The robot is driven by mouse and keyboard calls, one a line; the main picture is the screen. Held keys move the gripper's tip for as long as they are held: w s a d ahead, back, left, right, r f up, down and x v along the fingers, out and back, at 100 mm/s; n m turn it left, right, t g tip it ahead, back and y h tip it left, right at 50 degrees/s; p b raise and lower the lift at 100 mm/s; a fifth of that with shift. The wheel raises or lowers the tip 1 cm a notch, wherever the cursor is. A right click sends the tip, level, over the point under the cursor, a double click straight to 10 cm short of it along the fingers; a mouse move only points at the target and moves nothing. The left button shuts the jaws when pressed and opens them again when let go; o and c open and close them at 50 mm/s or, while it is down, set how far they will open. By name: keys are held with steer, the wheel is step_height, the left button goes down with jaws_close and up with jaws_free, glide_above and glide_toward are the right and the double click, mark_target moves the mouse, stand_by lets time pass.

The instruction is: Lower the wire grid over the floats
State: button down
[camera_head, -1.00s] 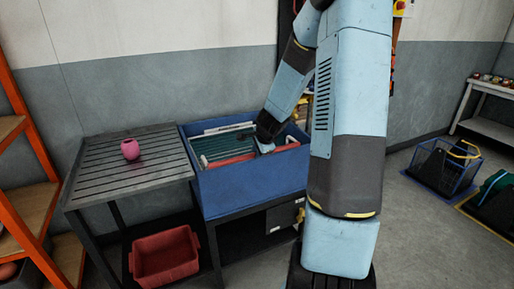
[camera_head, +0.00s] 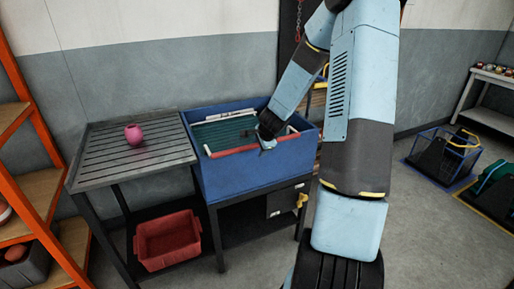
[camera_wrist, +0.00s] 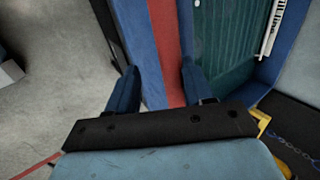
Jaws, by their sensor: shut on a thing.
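The wire grid (camera_head: 225,133) is a dark green panel with a red bar along its near side. It lies inside the blue tub (camera_head: 245,174), low between the walls. My gripper (camera_head: 267,143) is over the near right part of the tub, at the red bar. In the wrist view my gripper (camera_wrist: 160,92) has its two blue fingers on either side of the red bar (camera_wrist: 167,50) and a blue strip, shut on the grid's edge. The green grid surface (camera_wrist: 225,45) shows right of the fingers. No floats show under the grid.
A slatted metal drainboard (camera_head: 120,155) with a pink float (camera_head: 134,134) adjoins the tub's left side. A red crate (camera_head: 167,240) sits on the shelf below. Orange shelving (camera_head: 30,125) stands at the left. A blue wire-frame crate (camera_head: 440,155) is on the floor at right.

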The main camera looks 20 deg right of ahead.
steer(key=shift+s+d+f, duration=0.1)
steer(key=shift+s+f, duration=0.5)
steer(key=shift+s, duration=0.05)
steer(key=c, duration=0.9)
jaws_free()
steer(key=shift+c, duration=0.2)
steer(key=v, duration=0.9)
steer(key=w+v, duration=0.1)
steer(key=v, duration=0.3)
steer(key=shift+s+r, duration=0.25)
steer(key=shift+r, duration=0.4)
